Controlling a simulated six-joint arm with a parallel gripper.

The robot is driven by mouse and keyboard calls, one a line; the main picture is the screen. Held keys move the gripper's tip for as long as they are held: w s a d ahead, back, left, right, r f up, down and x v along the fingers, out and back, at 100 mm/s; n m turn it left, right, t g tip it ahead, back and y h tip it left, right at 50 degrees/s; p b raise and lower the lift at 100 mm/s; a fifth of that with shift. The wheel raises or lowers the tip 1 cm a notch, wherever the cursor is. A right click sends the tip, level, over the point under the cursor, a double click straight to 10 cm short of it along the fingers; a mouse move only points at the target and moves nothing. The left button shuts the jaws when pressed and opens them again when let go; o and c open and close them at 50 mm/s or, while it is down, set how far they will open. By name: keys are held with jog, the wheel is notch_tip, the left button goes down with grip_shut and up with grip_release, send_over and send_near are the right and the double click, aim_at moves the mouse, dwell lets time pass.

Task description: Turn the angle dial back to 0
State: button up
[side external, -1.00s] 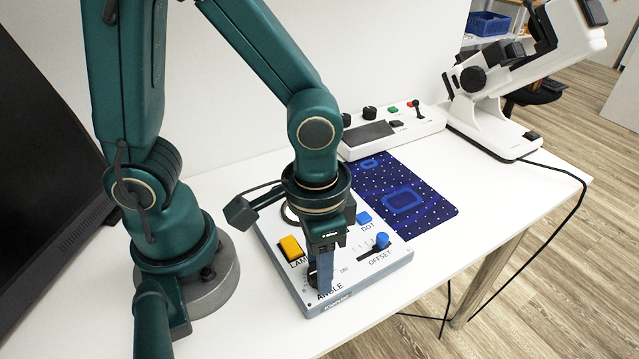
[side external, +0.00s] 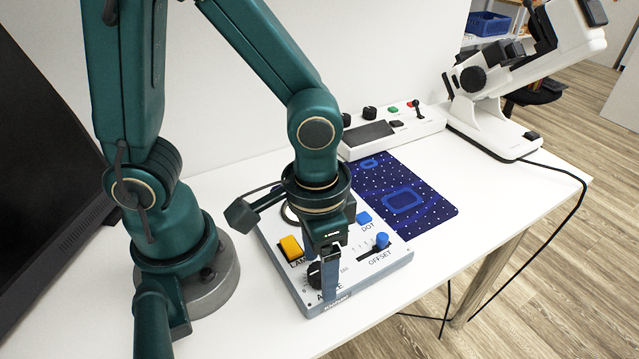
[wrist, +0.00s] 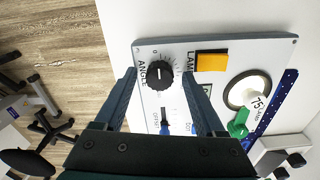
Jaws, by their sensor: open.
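The angle dial (wrist: 159,75) is a round black knob with a pale pointer line on its cap, beside the ANGLE label. Its scale has a 0 printed near one end; I cannot read the exact setting. In the side external view the dial (side external: 313,275) is partly hidden by a finger. My gripper (wrist: 159,73) is open, with one finger on each side of the dial and gaps showing between fingers and knob. In the side external view my gripper (side external: 328,290) is low over the front of the control box (side external: 397,262).
The box also has a yellow LAMP button (side external: 290,246), a blue DOT button (side external: 363,218) and a blue OFFSET slider (side external: 382,240). A green tab (wrist: 239,124) sits by a ring. A dotted blue mat (side external: 430,205) and a white console (side external: 425,125) lie behind.

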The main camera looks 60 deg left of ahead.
aim_at(318, 270)
jog(key=shift+r, duration=2.6)
jog(key=shift+w+a+r, duration=0.2)
jog(key=a+r+n+t, duration=0.1)
jog(key=a+r+t, duration=0.4)
jog(key=a+r, duration=0.1)
jog(key=shift+s+a+r+n, duration=0.2)
jog(key=shift+s+a+n, duration=0.1)
jog(key=shift+a, duration=0.1)
